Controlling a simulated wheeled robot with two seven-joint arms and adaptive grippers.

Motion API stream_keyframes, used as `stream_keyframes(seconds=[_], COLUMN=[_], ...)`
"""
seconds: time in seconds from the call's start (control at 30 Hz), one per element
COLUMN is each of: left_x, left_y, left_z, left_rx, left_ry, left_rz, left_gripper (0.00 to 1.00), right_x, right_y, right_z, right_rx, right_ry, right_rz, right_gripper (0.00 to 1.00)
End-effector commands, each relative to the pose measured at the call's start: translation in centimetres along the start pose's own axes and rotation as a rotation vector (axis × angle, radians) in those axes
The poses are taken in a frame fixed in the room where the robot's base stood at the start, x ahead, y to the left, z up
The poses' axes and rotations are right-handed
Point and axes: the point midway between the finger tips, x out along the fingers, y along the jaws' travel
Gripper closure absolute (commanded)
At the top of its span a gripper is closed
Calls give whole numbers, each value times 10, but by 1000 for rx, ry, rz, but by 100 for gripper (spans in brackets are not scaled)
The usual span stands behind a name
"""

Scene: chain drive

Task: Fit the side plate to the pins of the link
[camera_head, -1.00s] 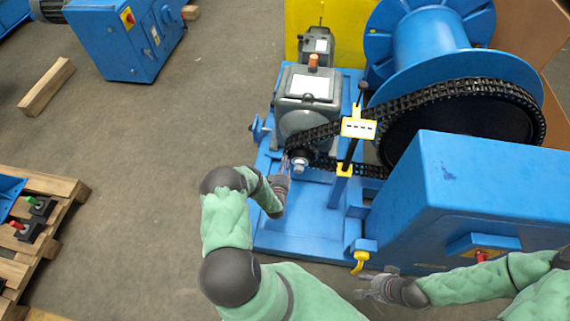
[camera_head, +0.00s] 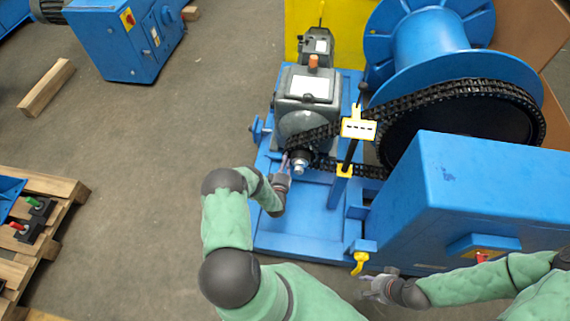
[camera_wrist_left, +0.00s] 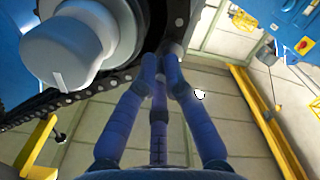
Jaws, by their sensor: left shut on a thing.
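The black chain (camera_head: 425,99) runs from the large drum wheel to the small sprocket by the grey gearbox. It also shows in the left wrist view (camera_wrist_left: 95,84), passing behind the fingertips. My left gripper (camera_head: 285,161) is at the sprocket's left side, close to the chain. In the left wrist view its blue fingers (camera_wrist_left: 160,68) are closed together at the tips. The thing between them is too small and hidden to make out, so I cannot tell the side plate or link pins apart. My right gripper (camera_head: 371,287) is low in the head view, away from the chain; its opening is unclear.
A yellow-and-white chain tool (camera_head: 357,127) stands at the chain on a black post. The grey shaft end (camera_wrist_left: 70,50) is close left of my left fingers. The blue housing (camera_head: 490,190) stands right. A pallet (camera_head: 60,185) lies left, with open floor between.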

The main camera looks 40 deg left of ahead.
Motion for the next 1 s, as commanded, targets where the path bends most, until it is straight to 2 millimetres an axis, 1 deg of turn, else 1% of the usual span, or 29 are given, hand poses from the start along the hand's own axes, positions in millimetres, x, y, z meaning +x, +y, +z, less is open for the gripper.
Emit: stream_keyframes(seconds=[0.63,0.7,0.73,0.77,1.0], left_x=[14,14,14,14,15], left_y=[0,0,0,0,1], left_z=[0,0,0,0,0], left_rx=[0,0,0,0,0], left_ry=[0,0,0,1,0], left_rz=[1,1,1,1,3], left_gripper=[100,76,67,62,62], right_x=[0,0,0,0,0], right_y=[0,0,0,0,0], right_z=[0,0,0,0,0], right_rx=[0,0,0,0,0], right_ry=[0,0,0,0,0], right_rz=[0,0,0,0,0], right_gripper=[60,60,60,60,60])
